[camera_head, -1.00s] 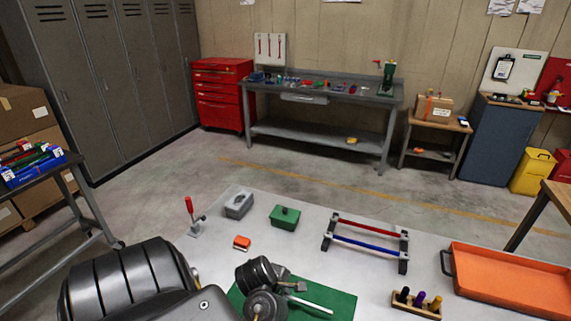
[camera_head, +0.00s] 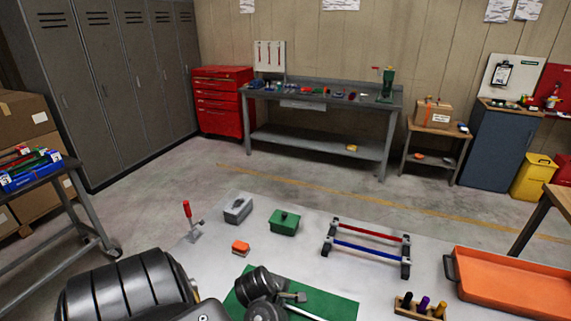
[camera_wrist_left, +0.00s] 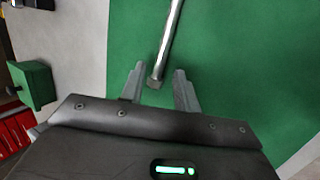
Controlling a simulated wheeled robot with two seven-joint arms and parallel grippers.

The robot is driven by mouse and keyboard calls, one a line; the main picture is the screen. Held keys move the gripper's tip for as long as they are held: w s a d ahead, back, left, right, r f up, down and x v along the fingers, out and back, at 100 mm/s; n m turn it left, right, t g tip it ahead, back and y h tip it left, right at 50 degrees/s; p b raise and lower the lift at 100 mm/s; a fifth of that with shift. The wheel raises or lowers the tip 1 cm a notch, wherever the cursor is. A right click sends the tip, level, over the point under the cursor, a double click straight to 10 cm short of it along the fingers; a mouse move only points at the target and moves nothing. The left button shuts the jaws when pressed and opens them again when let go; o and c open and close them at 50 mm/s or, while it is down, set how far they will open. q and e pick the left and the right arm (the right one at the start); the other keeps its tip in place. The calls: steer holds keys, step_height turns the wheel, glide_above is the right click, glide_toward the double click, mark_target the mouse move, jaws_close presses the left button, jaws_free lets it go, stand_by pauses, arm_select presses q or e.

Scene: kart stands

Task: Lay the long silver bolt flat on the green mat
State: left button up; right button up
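The long silver bolt (camera_head: 306,313) lies along the green mat (camera_head: 340,303) on the grey table. It also shows in the left wrist view (camera_wrist_left: 170,40), its near end between the fingertips. My left gripper (camera_head: 294,297) is over the mat at the bolt's end. In the left wrist view my left gripper (camera_wrist_left: 158,78) has its fingers apart, with a gap on each side of the bolt. The bolt's far end is cut off in both views. My right gripper is not in view.
Beyond the mat stand a red-handled clamp (camera_head: 189,222), a grey box (camera_head: 237,210), a green box (camera_head: 284,222) and an orange block (camera_head: 240,247). A rack with red and blue rods (camera_head: 370,243), a peg holder (camera_head: 420,308) and an orange tray (camera_head: 515,283) are to the right.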

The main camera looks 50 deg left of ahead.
arm_select(q)
steer(key=shift+s+f, duration=0.1)
steer(key=shift+s, duration=0.05)
steer(key=shift+r, duration=0.25)
steer(key=p+v, duration=0.3)
steer(key=v, duration=0.7)
steer(key=shift+r+p, duration=0.2)
steer(key=shift+p, duration=0.15)
stand_by(0.4)
